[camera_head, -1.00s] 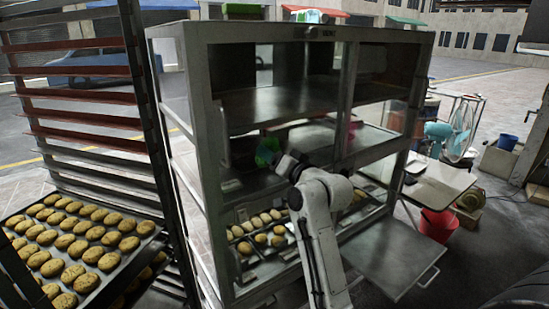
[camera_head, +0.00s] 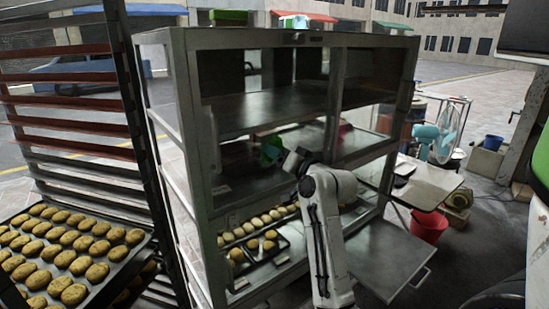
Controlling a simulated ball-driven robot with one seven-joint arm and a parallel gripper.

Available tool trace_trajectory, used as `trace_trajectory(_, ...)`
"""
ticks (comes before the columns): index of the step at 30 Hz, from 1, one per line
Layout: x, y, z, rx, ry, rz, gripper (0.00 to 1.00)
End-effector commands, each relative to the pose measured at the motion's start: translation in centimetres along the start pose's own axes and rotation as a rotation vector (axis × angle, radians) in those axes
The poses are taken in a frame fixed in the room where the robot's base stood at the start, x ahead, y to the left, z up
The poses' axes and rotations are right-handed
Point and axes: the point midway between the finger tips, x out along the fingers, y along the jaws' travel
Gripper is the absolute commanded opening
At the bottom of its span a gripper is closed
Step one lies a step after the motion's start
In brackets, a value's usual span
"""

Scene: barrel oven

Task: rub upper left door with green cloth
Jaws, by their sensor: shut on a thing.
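The metal-framed cabinet (camera_head: 190,110) with glass panes stands in the middle. Its upper left door (camera_head: 265,75) looks like a glass pane in a metal frame, and shelves show through it. My gripper (camera_head: 284,155) is in front of the lower part of this pane, shut on the green cloth (camera_head: 270,148). My fingers are small and partly hidden by the wrist.
A tall rack (camera_head: 150,150) with a tray of buns (camera_head: 65,250) stands at left. More buns (camera_head: 262,225) lie low in the cabinet.

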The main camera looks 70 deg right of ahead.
Motion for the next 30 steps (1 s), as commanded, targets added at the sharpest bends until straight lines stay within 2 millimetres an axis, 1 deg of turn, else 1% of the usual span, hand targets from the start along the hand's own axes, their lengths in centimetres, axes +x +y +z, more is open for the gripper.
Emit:
trace_trajectory(1,0.0,0.5,-0.3,0.000,0.002,0.002,0.41)
trace_trajectory(6,-0.1,1.6,-1.1,0.000,0.003,0.001,0.41)
trace_trajectory(13,-0.1,2.4,-1.7,0.001,0.000,0.000,0.41)
trace_trajectory(20,0.2,2.2,-1.6,0.000,0.000,-0.001,0.41)
trace_trajectory(30,0.1,0.1,-0.2,0.000,-0.004,-0.005,0.41)
